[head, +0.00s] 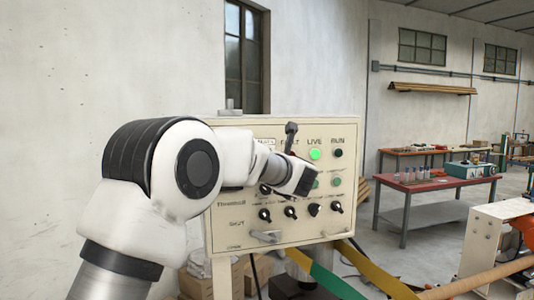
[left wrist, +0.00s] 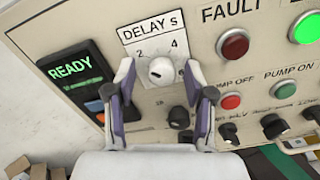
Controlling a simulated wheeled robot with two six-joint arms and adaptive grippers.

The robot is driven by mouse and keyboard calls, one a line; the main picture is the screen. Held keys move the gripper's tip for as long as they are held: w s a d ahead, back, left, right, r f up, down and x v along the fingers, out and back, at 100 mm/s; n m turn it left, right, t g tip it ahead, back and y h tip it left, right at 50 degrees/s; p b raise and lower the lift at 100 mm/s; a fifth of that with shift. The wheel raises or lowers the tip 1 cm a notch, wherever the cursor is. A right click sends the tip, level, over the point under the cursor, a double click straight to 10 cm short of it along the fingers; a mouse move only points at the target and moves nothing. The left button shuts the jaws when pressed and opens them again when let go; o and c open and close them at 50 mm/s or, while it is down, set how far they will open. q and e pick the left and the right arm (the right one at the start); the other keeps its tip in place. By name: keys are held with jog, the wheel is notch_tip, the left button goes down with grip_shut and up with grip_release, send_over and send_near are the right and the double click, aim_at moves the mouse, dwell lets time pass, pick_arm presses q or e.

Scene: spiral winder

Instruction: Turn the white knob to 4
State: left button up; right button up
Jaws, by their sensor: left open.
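In the left wrist view, the white knob (left wrist: 161,71) sits on the control panel under the "DELAY s" label (left wrist: 153,35). The numbers 2 and 4 are printed above it, to its left and right. Which number the knob points to is too small to tell. My left gripper (left wrist: 158,73) is open, with one fingertip on each side of the knob. Whether the fingertips touch it is unclear. In the head view my left arm hides the white knob and most of the gripper. My right gripper is in neither view.
The control panel (head: 340,215) also bears a lit green LIVE lamp (head: 315,154), a READY display (left wrist: 75,70), a red fault lamp (left wrist: 233,44) and several black knobs close below. A red-topped table (head: 430,184) stands farther back at right.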

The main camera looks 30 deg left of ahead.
pick_arm(q)
jog(key=shift+d, duration=0.2)
jog(key=shift+c, duration=0.8)
grip_shut()
jog(key=shift+m, duration=0.4)
jog(key=m, duration=1.6)
jog(key=shift+m, duration=0.4)
jog(key=shift+r, duration=0.1)
